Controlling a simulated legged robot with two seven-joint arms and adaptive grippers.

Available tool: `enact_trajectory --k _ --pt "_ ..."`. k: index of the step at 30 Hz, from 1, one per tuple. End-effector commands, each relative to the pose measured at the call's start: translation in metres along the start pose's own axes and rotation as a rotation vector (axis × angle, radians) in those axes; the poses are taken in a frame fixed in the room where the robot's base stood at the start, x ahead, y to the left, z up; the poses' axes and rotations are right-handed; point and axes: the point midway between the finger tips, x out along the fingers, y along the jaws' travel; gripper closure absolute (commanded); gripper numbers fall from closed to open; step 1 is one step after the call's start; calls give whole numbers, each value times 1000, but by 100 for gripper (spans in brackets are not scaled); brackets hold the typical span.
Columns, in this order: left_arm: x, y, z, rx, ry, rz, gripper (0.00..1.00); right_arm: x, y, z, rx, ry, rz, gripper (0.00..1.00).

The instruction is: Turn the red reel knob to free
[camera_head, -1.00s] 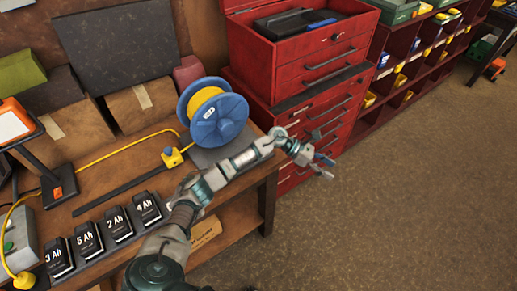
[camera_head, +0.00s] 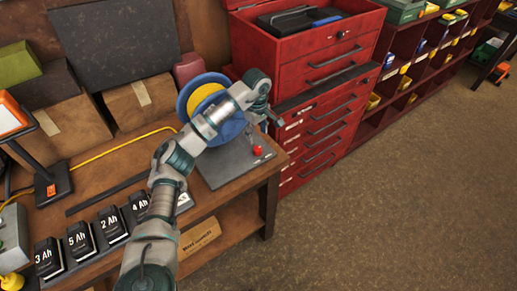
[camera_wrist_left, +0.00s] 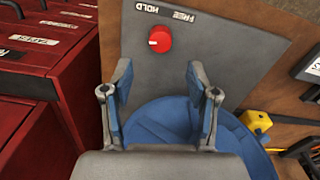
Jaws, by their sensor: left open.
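The red knob (camera_head: 257,150) stands on a grey plate (camera_head: 232,168) at the bench's right end. In the left wrist view the red knob (camera_wrist_left: 160,40) has a small white mark on its left side; the words HOLD (camera_wrist_left: 146,8) and FREE (camera_wrist_left: 179,15) are beside it, upside down. The blue reel (camera_head: 232,130) with yellow cord is partly behind my left arm. My left gripper (camera_head: 272,117) is above the plate's back edge, near the reel. In the left wrist view my left gripper (camera_wrist_left: 167,95) is open, empty and apart from the knob. My right gripper is not in view.
A red tool chest (camera_head: 310,125) stands close behind and right of the plate. Black batteries (camera_head: 80,240) line the bench front. A yellow cable clip (camera_wrist_left: 256,121) is beside the reel. The floor at right is clear.

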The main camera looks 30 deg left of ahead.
Motion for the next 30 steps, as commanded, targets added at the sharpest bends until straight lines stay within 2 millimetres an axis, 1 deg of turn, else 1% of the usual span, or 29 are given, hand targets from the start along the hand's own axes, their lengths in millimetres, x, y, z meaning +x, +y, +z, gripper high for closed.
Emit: enact_trajectory --k 1,3,6,10,15,23,24,25,26,27,29,30 --pt "14 -1 0 0 -1 -4 41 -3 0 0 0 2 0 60" --pt "30 -1 0 -1 -1 -2 41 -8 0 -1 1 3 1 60" --pt "49 0 2 0 0 -2 41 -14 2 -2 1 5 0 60" --pt "67 1 3 1 1 -1 41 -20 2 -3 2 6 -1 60" --pt "78 0 2 1 0 1 41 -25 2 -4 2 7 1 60" --pt "80 0 0 0 -1 2 41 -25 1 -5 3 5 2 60" --pt "80 0 0 0 -1 2 43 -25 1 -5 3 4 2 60" --pt "80 0 0 0 -1 2 51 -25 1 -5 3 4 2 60" --pt "80 0 0 0 -1 2 58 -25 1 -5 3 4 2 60" --pt "80 0 0 0 -1 2 68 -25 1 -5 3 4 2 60" --pt "80 0 0 0 -1 2 83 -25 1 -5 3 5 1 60" --pt "80 0 1 0 -1 2 93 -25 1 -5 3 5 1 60"
